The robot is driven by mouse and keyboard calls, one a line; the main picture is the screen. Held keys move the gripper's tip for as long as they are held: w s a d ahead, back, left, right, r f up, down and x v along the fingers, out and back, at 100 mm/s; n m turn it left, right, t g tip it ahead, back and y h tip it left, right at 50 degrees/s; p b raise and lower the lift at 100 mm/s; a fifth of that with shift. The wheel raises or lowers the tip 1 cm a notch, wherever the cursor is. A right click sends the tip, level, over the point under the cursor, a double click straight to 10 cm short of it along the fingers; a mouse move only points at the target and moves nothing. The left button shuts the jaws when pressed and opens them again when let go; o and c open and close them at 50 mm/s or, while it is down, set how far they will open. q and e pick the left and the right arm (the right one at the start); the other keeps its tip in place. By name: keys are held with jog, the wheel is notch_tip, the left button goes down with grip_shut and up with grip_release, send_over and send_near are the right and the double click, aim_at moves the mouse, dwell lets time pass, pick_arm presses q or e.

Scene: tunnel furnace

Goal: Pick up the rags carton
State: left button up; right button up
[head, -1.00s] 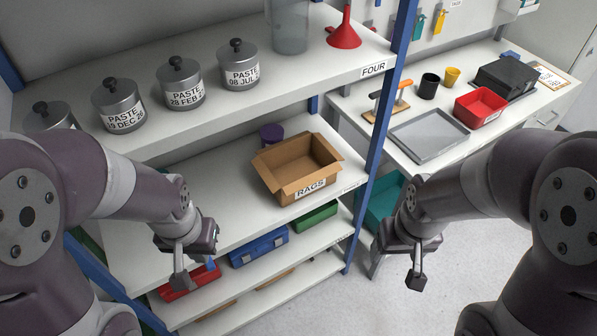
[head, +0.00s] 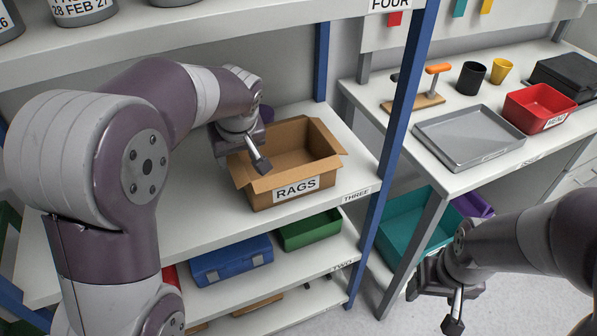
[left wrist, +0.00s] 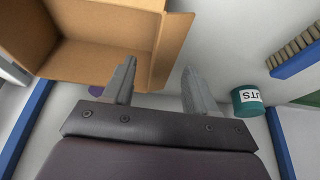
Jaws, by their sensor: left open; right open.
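The rags carton (head: 296,198) is an open brown cardboard box with flaps folded outward and a RAGS label on its front. It stands upright on shelf THREE (head: 222,232). My left gripper (head: 258,160) is open at the carton's left side, pointing down near its left rim. In the left wrist view the carton (left wrist: 95,65) fills the upper left, and an edge flap shows between the open fingers (left wrist: 158,88); I cannot tell whether they touch it. My right gripper (head: 452,308) is open and empty at the lower right, away from the carton.
A blue post (head: 392,135) stands right of the carton, and the upper shelf FOUR (head: 260,25) hangs above. A purple item (head: 266,114) is behind the carton. A teal pot (left wrist: 249,101) and a brush (left wrist: 293,60) show in the left wrist view.

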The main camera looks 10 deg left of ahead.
aim_at(236, 164)
pick_arm(q)
jog(key=x, duration=0.6)
jog(key=shift+a+f+b, duration=0.15)
jog(key=shift+f+b, duration=0.15)
jog(key=shift+s, duration=0.1)
jog(key=shift+f, duration=0.2)
jog(key=c, duration=1)
